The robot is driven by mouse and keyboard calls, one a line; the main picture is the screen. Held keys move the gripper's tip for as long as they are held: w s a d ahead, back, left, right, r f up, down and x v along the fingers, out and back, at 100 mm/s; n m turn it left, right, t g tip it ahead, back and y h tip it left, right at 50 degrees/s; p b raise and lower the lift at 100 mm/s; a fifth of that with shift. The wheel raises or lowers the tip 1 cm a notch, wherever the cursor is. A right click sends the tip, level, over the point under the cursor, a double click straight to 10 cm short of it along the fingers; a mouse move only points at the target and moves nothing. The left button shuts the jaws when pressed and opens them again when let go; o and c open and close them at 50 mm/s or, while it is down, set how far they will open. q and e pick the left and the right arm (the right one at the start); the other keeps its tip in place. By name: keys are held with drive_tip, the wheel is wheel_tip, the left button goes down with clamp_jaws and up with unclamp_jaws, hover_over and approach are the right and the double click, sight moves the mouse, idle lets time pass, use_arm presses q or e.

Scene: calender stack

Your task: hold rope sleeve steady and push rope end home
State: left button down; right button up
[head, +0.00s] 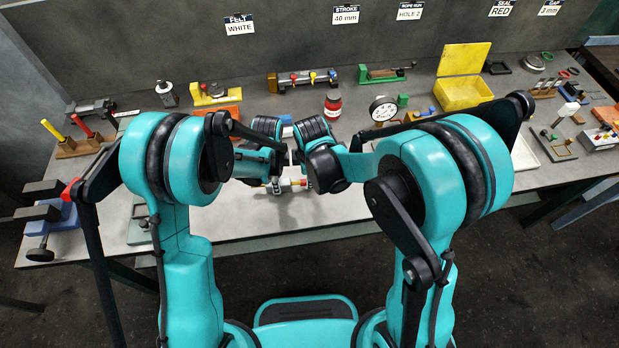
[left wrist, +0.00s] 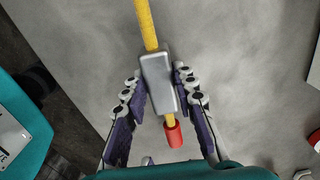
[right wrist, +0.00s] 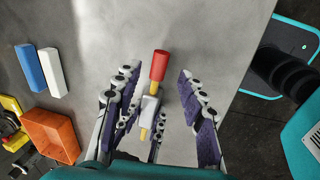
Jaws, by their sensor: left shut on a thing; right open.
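The rope sleeve is a small silver-grey block (left wrist: 157,82) on a yellow rope (left wrist: 146,25) with a red end (left wrist: 173,134). My left gripper (left wrist: 160,88) is shut on the sleeve, with a finger on each side. The sleeve (right wrist: 150,108) and red end (right wrist: 158,66) also show in the right wrist view. My right gripper (right wrist: 155,82) is open, its fingers spread on both sides of the red end, apart from it. In the head view, the red end (head: 300,183) shows low between the two wrists; my arms hide much of the grippers.
A blue block (right wrist: 30,67), a white block (right wrist: 53,72) and an orange tray (right wrist: 55,132) lie to the left in the right wrist view. A red jar (head: 333,104), a dial gauge (head: 383,109) and a yellow box (head: 463,94) stand farther back. The bench around the rope is clear.

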sight(298, 183)
wheel_tip(298, 183, up, 7)
drive_tip(key=s, duration=0.1)
drive_tip(key=shift+s, duration=0.25)
drive_tip(key=d+f+y, duration=0.1)
drive_tip(key=d+y, duration=0.3)
drive_tip(key=shift+y, duration=0.3)
drive_tip(key=x, duration=1.1)
drive_tip(key=shift+w+f, duration=0.2)
drive_tip(key=shift+f, duration=0.25)
clamp_jaws()
